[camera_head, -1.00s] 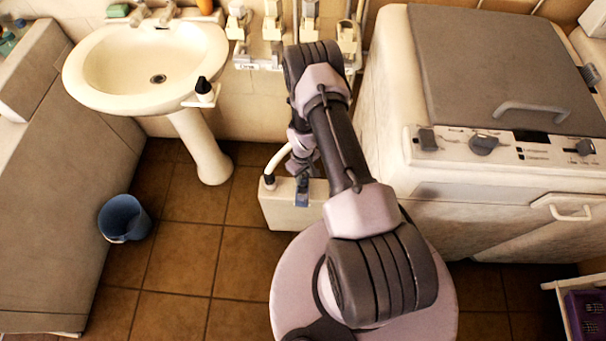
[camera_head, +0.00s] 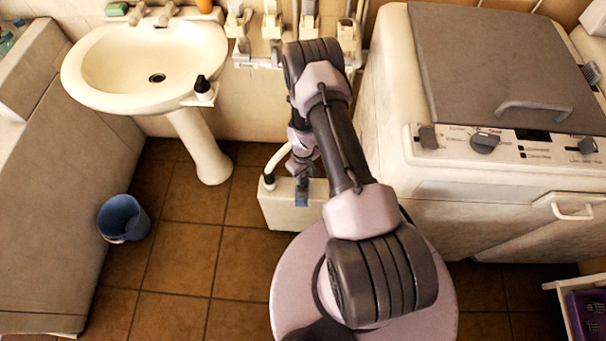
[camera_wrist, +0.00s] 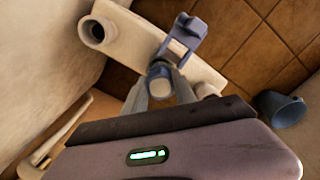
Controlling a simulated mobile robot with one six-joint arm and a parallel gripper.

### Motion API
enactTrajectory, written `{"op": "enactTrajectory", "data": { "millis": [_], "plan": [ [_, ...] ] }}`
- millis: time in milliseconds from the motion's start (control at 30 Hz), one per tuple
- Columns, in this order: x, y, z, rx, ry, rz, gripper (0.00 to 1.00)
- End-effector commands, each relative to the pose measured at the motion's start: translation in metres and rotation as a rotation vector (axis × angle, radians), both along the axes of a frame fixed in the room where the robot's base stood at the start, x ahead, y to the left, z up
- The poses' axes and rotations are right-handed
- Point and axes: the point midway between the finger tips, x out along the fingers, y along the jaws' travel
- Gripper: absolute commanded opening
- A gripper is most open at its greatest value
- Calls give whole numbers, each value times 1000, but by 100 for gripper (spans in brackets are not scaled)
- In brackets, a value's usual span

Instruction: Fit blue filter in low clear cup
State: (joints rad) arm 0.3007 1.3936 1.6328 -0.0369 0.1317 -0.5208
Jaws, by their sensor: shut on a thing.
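My gripper (camera_wrist: 160,92) points down above a narrow cream box on the floor. I cannot make out the low clear cup in either view.
The cream box (camera_head: 280,208) has a hose at its left end. A blue bucket (camera_head: 123,218) stands on the tiled floor at left. A washbasin (camera_head: 95,90) is at upper left, a washing machine (camera_head: 430,180) at right. Several white fittings (camera_head: 272,25) line the back wall.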

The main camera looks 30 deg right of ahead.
Motion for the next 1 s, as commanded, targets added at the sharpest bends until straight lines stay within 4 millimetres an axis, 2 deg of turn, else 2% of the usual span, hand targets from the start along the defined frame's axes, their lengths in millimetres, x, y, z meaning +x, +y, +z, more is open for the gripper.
{"op": "enactTrajectory", "data": {
  "millis": [700,733,767,1000],
  "plan": [
    [0,0,-12,0,0,0,0],
    [0,0,-11,0,0,0,38],
    [0,0,-11,0,0,0,42],
    [0,0,-11,0,0,0,42]
  ]
}}
